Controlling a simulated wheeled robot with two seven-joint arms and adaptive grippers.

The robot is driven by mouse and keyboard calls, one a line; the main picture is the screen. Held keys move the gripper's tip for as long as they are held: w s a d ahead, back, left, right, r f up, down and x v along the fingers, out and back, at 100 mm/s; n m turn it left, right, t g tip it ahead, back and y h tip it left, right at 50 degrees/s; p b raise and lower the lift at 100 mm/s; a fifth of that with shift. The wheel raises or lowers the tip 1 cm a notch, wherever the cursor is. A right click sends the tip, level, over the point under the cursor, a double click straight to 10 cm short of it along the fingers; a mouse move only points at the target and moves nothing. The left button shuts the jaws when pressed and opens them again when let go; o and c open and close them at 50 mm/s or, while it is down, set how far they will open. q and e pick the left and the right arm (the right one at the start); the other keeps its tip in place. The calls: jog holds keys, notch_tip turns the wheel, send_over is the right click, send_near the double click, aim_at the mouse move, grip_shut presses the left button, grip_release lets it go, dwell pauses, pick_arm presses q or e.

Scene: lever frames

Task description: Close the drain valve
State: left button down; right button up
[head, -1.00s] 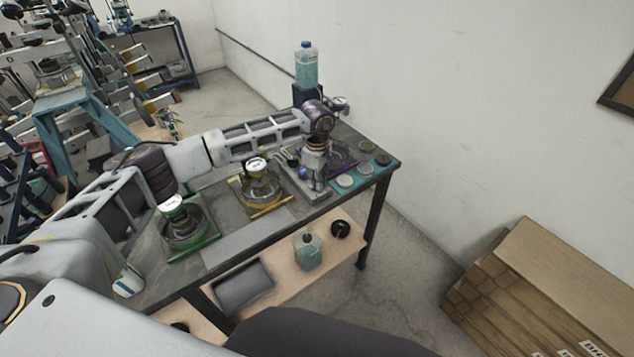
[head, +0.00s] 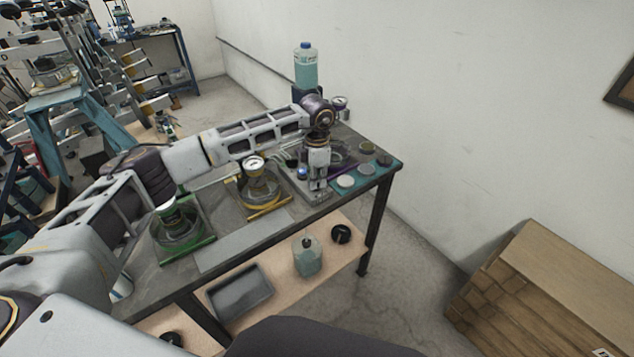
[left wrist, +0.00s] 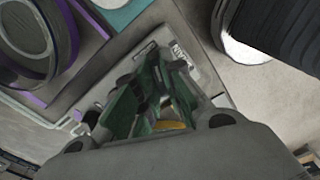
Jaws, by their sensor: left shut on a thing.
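My left gripper (head: 319,186) points down at a small grey metal fixture (head: 316,199) near the right end of the bench. It is shut on a small part there, which I take to be the drain valve's handle; the fingers mostly hide it in the head view. In the left wrist view the gripper (left wrist: 155,95) has its dark green fingers close together over the fixture's plate. A labelled end of that plate (left wrist: 184,53) shows beyond them. A small blue round part (head: 302,172) shows just left of the gripper. My right gripper is not in view.
On the bench stand a green-based glass vessel (head: 180,228) and a yellow-based one (head: 259,187), left of the gripper. Round discs lie on a teal mat (head: 387,168) to the right. A bottle of blue liquid (head: 305,68) stands behind. A lower shelf holds a grey tray (head: 240,291).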

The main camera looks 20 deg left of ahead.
pick_arm(q)
jog(key=shift+w+a+n+b, duration=0.1)
jog(key=shift+n+b, duration=0.45)
jog(key=shift+n, duration=1.55)
jog(key=c, duration=1.5)
grip_release()
jog(key=shift+r, duration=6)
